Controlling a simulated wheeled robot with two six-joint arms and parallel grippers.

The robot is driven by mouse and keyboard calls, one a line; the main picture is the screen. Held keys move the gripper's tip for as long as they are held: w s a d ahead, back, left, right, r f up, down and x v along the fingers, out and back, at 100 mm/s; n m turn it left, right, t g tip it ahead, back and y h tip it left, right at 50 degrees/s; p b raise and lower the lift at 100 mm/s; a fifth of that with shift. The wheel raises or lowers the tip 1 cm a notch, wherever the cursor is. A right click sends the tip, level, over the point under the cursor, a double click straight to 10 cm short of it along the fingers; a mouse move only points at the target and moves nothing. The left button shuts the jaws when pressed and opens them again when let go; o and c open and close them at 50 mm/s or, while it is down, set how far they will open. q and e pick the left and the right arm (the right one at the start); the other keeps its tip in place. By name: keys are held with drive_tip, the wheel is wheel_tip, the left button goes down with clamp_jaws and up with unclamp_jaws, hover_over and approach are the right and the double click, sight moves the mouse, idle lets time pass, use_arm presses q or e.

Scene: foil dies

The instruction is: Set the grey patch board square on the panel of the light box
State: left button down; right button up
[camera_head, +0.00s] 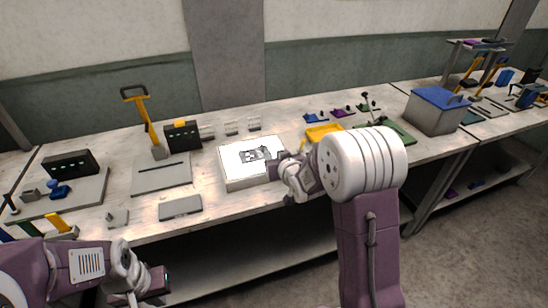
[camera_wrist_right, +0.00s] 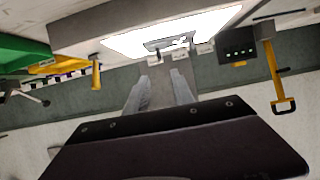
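The light box (camera_head: 233,183) stands near the front of the bench, its white panel lit in the right wrist view (camera_wrist_right: 125,42). A small grey piece with dark markings, apparently the patch board (camera_head: 252,155), lies on the panel, partly hidden by my right gripper. It is a small grey shape in the right wrist view (camera_wrist_right: 168,43). I cannot tell how squarely it sits. My right gripper (camera_head: 275,164) is at the box's right side; its two fingers (camera_wrist_right: 158,90) are apart with nothing visible held. My left gripper (camera_head: 155,283) is low in front of the bench; its fingers are unclear.
A flat grey slab (camera_head: 180,208) lies left of the light box. A grey plate with a yellow-handled lever (camera_head: 160,175) stands behind it. A yellow tray (camera_head: 324,132), a green board (camera_head: 398,134) and a blue-lidded box (camera_head: 434,112) are to the right.

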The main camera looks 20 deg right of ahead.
drive_tip(key=s+f+g, duration=0.3)
drive_tip(key=s+g, duration=0.1)
drive_tip(key=s, duration=0.6)
drive_tip(key=s+a+f+g, duration=0.1)
drive_tip(key=s+f+g, duration=0.2)
drive_tip(key=s, duration=0.6)
drive_tip(key=s+a+f+g, duration=0.1)
drive_tip(key=s+f+g, duration=0.2)
drive_tip(key=s, duration=0.7)
drive_tip(key=shift+s+a+f+m+g+p, duration=0.25)
drive_tip(key=shift+s+f+m+g+p, duration=0.1)
drive_tip(key=shift+g, duration=0.85)
